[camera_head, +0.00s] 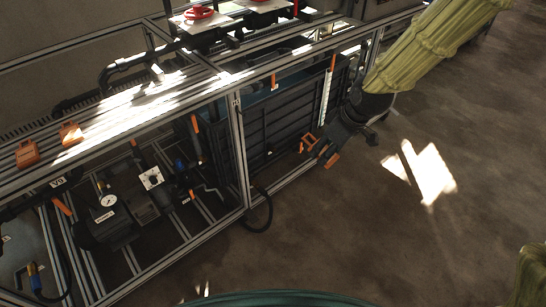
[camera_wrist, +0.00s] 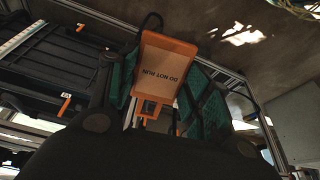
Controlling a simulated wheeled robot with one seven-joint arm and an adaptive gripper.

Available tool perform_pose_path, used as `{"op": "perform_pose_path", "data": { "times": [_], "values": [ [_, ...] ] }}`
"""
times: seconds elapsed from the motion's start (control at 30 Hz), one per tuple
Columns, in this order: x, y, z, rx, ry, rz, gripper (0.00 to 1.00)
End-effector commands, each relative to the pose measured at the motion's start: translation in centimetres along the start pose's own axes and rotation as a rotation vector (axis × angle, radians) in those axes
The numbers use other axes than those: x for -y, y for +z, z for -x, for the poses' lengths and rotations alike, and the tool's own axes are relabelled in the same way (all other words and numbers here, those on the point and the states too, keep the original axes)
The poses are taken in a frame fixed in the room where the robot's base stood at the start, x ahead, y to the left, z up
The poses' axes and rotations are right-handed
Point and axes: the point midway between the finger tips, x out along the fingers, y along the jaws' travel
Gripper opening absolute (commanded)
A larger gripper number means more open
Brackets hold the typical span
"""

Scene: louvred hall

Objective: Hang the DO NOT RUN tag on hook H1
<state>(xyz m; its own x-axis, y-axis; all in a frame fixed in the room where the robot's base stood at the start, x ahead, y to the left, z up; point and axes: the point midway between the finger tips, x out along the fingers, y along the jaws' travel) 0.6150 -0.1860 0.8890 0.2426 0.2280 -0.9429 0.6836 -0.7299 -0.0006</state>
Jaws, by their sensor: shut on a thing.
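My gripper (camera_head: 322,149) is at the front of the frame, by the dark slatted panel, at the end of my arm. In the wrist view my gripper (camera_wrist: 160,88) is shut on the DO NOT RUN tag (camera_wrist: 163,68), between its teal-lined fingers. The tag has a tan face, an orange border and lettering that reads upside down there. A dark loop rises above it. In the head view small orange parts show at the gripper, but I cannot tell which are the tag.
An aluminium-profile frame (camera_head: 241,150) runs along the left. Orange blocks (camera_head: 70,133) sit on its top rail. A pressure gauge (camera_head: 108,200) and piping stand in its lower bay. A black hose (camera_head: 262,222) loops out at the front. The floor (camera_head: 400,240) to the right is clear.

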Motion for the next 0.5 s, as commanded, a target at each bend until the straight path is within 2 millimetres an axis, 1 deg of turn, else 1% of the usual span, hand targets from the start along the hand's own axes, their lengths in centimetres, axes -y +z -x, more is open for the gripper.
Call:
{"op": "perform_pose_path", "data": {
  "times": [0.03, 0.1, 0.3, 0.5],
  "values": [
    [0.0, -0.4, -2.6, -0.052, -0.007, 0.000, 0.33],
    [0.1, -1.7, -4.7, -0.133, -0.009, 0.004, 0.33],
    [0.3, -5.2, -9.8, -0.383, -0.008, 0.002, 0.33],
    [0.7, -8.5, -13.7, -0.633, 0.004, -0.012, 0.33]
  ]
}}
